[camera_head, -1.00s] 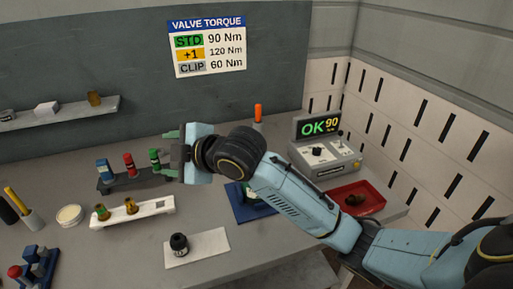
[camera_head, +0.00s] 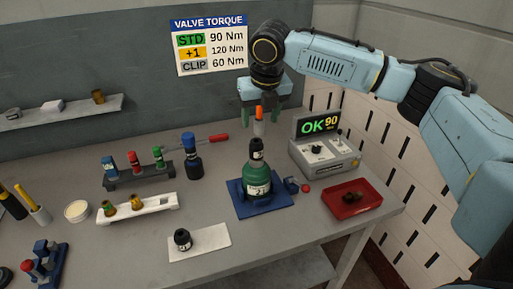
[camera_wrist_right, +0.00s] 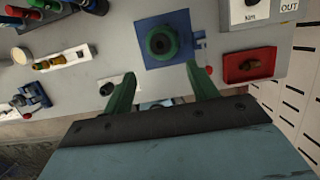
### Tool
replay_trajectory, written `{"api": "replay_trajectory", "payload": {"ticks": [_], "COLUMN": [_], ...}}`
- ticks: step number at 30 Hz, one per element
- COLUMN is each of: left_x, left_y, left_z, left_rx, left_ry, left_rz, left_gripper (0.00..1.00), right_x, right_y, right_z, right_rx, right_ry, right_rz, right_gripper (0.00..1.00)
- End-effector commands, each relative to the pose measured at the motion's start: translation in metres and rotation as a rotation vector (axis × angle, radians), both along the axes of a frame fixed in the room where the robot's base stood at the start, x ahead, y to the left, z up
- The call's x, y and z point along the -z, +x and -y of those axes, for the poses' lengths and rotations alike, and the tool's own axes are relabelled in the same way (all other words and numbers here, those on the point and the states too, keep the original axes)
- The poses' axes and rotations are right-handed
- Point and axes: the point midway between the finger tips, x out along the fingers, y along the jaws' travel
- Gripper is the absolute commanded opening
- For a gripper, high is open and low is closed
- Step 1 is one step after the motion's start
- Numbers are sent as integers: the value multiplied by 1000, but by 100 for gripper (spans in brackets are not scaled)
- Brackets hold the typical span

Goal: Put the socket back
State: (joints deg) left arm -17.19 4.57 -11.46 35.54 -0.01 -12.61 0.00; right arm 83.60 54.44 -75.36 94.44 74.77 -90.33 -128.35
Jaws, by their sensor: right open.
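A dark rack (camera_head: 122,181) holds a blue socket (camera_head: 110,167), a red socket (camera_head: 132,162) and a green socket (camera_head: 158,157). A green cylinder (camera_head: 257,188) with a black top (camera_head: 256,150) stands upright on a blue base (camera_head: 275,203); the wrist view shows it from above (camera_wrist_right: 161,42). A small black part (camera_head: 182,239) sits on a white pad (camera_head: 212,244). My right gripper (camera_head: 262,119) is raised above the cylinder, fingers down, open and empty; its spread fingers show in the wrist view (camera_wrist_right: 161,85). My left gripper is out of view.
A blue-and-black tool (camera_head: 193,160) stands right of the rack, near a red handle (camera_head: 218,138). A white holder (camera_head: 160,207) carries brass parts. A torque box (camera_head: 325,160) reads OK 90. A red tray (camera_head: 370,208) sits at right.

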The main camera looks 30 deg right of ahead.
Motion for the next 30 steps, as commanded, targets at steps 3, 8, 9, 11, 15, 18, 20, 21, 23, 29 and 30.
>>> {"api": "replay_trajectory", "payload": {"ticks": [3, 8, 9, 11, 15, 18, 20, 21, 23, 29, 30], "left_x": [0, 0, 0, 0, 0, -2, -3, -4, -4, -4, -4], "left_y": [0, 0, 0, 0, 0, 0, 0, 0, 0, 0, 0], "left_z": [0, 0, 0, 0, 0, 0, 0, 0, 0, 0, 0], "left_rx": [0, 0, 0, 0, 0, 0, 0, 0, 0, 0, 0], "left_ry": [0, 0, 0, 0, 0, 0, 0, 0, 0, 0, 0], "left_rz": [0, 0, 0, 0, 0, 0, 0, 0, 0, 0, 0], "left_gripper": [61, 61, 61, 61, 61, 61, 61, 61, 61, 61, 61], "right_x": [25, 52, 57, 62, 69, 81, 90, 96, 104, 116, 116], "right_y": [6, 14, 15, 17, 19, 23, 27, 29, 31, 34, 34], "right_z": [1, 2, 3, 3, 4, 6, 7, 8, 8, 9, 9], "right_rx": [1, 1, 1, 1, 1, 1, 1, 1, 1, 0, 0], "right_ry": [-1, 0, 0, 0, 1, -1, 0, -1, 0, 1, 1], "right_rz": [-2, -1, 0, 1, 2, 2, 2, 1, 2, 3, 4], "right_gripper": [58, 58, 58, 58, 58, 58, 58, 58, 58, 58, 58]}}
